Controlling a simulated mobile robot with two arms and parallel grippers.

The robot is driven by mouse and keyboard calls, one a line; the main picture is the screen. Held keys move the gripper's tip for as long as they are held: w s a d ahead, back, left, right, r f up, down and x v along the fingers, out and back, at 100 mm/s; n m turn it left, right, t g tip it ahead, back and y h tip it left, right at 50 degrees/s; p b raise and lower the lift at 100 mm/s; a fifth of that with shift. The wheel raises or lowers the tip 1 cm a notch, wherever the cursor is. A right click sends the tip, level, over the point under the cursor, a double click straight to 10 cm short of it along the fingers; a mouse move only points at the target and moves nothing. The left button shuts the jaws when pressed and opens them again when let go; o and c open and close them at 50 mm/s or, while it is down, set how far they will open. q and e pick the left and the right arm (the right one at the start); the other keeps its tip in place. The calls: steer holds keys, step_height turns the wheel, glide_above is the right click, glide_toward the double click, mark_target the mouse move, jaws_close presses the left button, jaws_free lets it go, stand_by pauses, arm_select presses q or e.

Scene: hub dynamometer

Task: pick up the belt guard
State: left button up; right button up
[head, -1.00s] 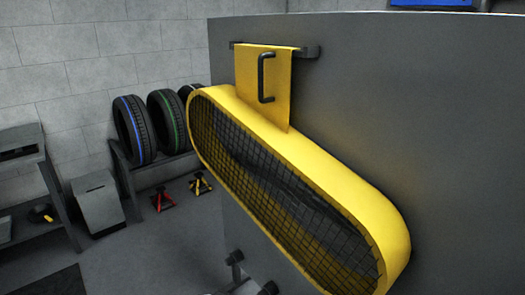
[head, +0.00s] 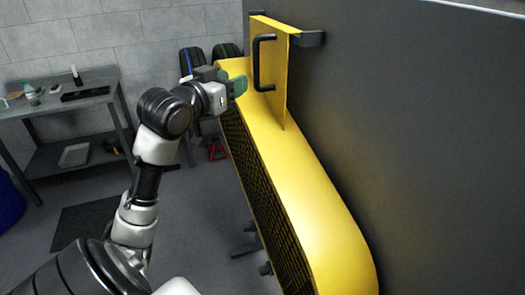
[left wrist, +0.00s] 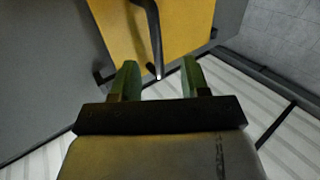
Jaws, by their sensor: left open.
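The yellow belt guard (head: 300,185) hangs on the side of a large dark grey panel, with its mesh face to the left. Its upright yellow plate (head: 275,75) carries a black handle (head: 259,62) and rests on a dark bracket (head: 308,39). My left gripper (head: 240,84) is open and empty, just left of the handle. In the left wrist view, the green fingertips (left wrist: 160,75) are apart, and the lower end of the handle (left wrist: 153,40) lies ahead between them, seemingly not touched. My right gripper is not in view.
The dark grey panel (head: 430,150) stands close behind the guard and fills the right side. A grey workbench (head: 60,100) with small items stands at the left wall. Tyres (head: 190,60) and a red stand (head: 217,150) are behind my arm. Floor between is open.

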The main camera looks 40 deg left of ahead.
mark_target(255, 73)
arm_select(q)
steer(key=w+p, duration=0.4)
steer(key=w, duration=0.4)
steer(key=shift+w+a, duration=0.1)
steer(key=shift+a, duration=0.05)
steer(key=shift+w+f, duration=0.1)
steer(key=shift+w, duration=0.15)
steer(key=shift+s, duration=0.1)
jaws_close()
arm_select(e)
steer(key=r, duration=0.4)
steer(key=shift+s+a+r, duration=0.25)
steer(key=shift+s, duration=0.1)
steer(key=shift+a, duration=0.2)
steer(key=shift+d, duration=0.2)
